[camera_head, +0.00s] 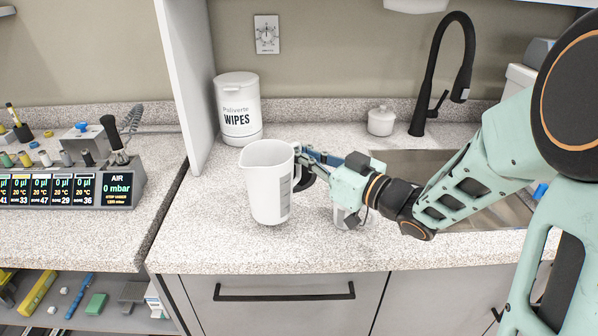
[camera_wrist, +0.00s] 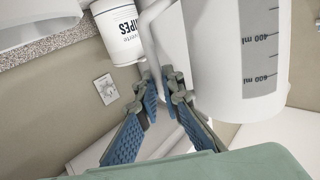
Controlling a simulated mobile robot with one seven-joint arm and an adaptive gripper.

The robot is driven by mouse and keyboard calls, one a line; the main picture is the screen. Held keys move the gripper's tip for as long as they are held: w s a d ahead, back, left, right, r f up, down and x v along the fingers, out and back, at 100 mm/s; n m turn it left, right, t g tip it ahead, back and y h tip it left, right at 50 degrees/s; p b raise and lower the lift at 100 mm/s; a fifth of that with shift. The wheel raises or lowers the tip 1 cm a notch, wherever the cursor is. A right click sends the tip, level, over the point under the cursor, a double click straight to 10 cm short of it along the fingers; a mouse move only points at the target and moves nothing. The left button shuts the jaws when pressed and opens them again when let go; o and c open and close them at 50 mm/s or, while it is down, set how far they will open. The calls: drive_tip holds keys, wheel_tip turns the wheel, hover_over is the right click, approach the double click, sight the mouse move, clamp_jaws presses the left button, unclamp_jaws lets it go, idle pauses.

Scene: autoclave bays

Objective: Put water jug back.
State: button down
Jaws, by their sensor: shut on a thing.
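The white water jug (camera_head: 268,185) is upright over the counter left of the sink, its spout to the left and its handle to the right. I cannot tell whether its base touches the counter. My gripper (camera_head: 304,166) reaches in from the right and is shut on the jug's handle. In the wrist view, the jug (camera_wrist: 215,55) with its grey measuring scale fills the upper right. The blue-padded fingers of my gripper (camera_wrist: 163,88) close around the handle there.
A wipes tub (camera_head: 238,108) stands behind the jug, near a white upright panel (camera_head: 183,75). A small lidded pot (camera_head: 381,121), a black faucet (camera_head: 440,75) and the sink (camera_head: 415,162) are at right. The counter's front left is clear (camera_head: 205,235).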

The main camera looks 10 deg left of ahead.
sight(299, 176)
drive_tip(key=shift+w+a+f+b, duration=0.1)
drive_tip(key=shift+f+b, duration=0.5)
drive_tip(key=shift+f, duration=0.3)
drive_tip(key=shift+w+a+f+b, duration=0.1)
drive_tip(key=shift+f+b, duration=0.5)
drive_tip(key=shift+f, duration=0.3)
drive_tip(key=shift+f, duration=0.15)
drive_tip(key=c, duration=2.1)
unclamp_jaws()
drive_tip(key=shift+r, duration=0.25)
drive_tip(key=v, duration=1.2)
drive_tip(key=shift+p, duration=0.3)
drive_tip(key=shift+f, duration=0.1)
